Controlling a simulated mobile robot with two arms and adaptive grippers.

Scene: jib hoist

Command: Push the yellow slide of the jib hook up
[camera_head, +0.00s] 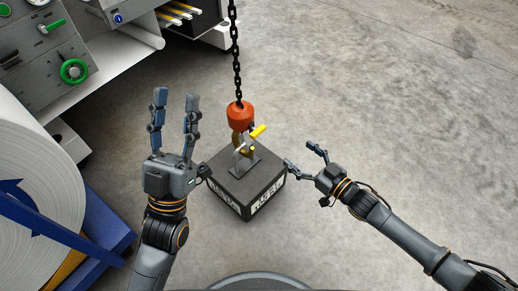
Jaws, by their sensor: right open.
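The jib hook (240,115) hangs from a black chain (235,45) and has an orange-red top block. Its yellow slide (258,131) sticks out to the right, just below the block. The hook's lower part meets a grey bracket on top of a dark weight block (247,190); whether it is engaged there is too small to tell. My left gripper (174,95) is open and empty, left of the hook, fingers pointing up the picture. My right gripper (303,155) is open and empty, right of the weight block, fingers pointing left toward it, apart from the slide.
A machine panel with a green knob (74,71) stands at the upper left. A large white roll (35,165) on a blue frame (105,226) fills the lower left. The concrete floor (390,90) on the right is clear.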

